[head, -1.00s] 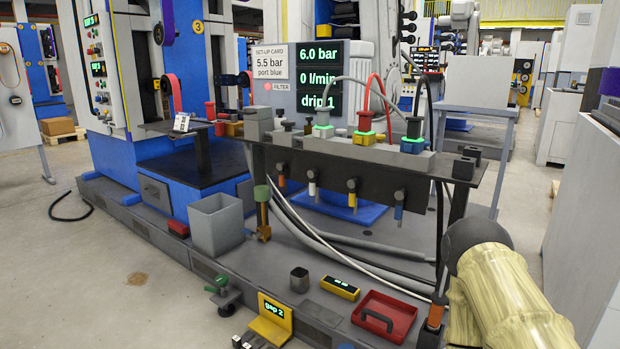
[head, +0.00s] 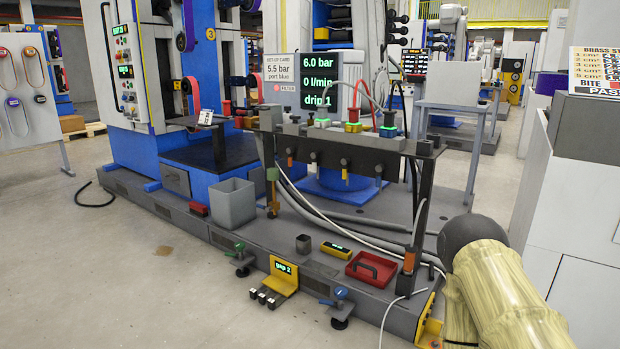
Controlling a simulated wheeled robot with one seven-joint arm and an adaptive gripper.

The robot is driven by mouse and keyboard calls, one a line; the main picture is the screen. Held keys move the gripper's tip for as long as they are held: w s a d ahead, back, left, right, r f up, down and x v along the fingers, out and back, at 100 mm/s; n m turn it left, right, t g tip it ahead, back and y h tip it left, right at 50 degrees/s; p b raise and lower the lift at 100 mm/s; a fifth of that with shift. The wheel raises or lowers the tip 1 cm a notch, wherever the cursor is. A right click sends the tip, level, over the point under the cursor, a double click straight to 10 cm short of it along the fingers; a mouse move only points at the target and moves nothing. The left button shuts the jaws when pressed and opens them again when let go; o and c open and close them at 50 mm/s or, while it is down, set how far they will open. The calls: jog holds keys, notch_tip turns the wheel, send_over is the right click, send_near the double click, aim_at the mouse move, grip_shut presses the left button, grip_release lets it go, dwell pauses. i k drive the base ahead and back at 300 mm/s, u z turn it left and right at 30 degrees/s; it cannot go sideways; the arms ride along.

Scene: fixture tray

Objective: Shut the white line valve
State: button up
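The white line valve (head: 314,167) is a small stub with a white lever on the front of the dark manifold beam (head: 400,145). Its lever hangs straight down. Orange (head: 290,160), yellow (head: 345,172) and blue (head: 379,181) levers hang in the same row. A grey plug with a green ring (head: 322,120) and a pale hose stands on top of the beam. My arm shows at the lower right in the head view, but my gripper is out of view, so its state is hidden.
A white hose (head: 388,318) trails to the floor. Floor at front left is clear.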

aim_at(314, 156)
jog(key=u, duration=1.3)
jog(key=i, duration=1.5)
jog(key=z, duration=0.55)
